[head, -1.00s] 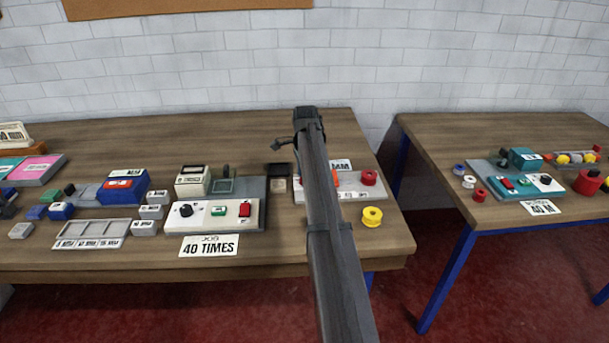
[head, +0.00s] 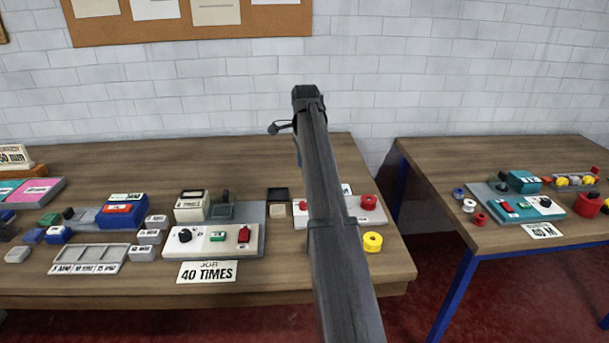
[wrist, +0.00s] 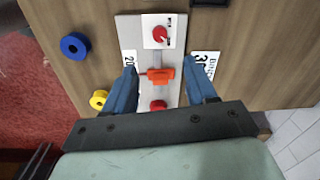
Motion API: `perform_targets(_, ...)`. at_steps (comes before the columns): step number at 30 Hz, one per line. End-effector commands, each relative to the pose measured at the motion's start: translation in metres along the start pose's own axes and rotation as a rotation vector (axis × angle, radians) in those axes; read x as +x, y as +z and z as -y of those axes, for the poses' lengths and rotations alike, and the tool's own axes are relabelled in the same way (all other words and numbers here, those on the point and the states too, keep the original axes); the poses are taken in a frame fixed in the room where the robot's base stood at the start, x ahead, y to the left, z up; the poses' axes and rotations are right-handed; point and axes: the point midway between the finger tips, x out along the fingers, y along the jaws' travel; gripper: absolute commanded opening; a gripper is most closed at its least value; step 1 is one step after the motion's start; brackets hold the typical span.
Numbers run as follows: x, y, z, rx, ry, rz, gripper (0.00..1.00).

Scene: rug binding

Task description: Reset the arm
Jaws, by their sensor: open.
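My gripper (wrist: 159,64) shows in the wrist view with its two blue fingers spread apart, open and with nothing gripped. It hangs over a light grey plate (wrist: 129,30) that carries an orange-red block (wrist: 160,76) and red knobs, one of them at the top (wrist: 160,36). The orange block appears between the fingers in the picture, below them on the plate. In the head view my dark arm (head: 335,230) rises through the middle and hides the gripper and part of this plate (head: 375,215).
A yellow ring (head: 372,242) and a blue ring (wrist: 75,46) lie beside the plate. Left of it stand a control panel with a "40 TIMES" card (head: 207,272) and a grey compartment tray (head: 90,254). A second table (head: 430,175) stands right, across a gap. A wall is behind.

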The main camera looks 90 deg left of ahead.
Motion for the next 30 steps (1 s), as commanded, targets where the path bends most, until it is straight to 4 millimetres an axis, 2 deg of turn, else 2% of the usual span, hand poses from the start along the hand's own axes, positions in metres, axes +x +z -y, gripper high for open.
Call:
perform_targets(6,-0.006,0.0,0.0,0.0,0.001,0.0,0.56)
perform_targets(23,-0.004,-0.004,-0.002,0.001,0.001,0.0,0.56)
perform_targets(26,0.005,-0.023,-0.012,0.005,0.002,-0.001,0.56)
perform_targets(29,0.022,-0.06,-0.031,0.012,0.004,-0.003,0.56)
perform_targets(30,0.031,-0.079,-0.041,0.016,0.006,-0.003,0.56)
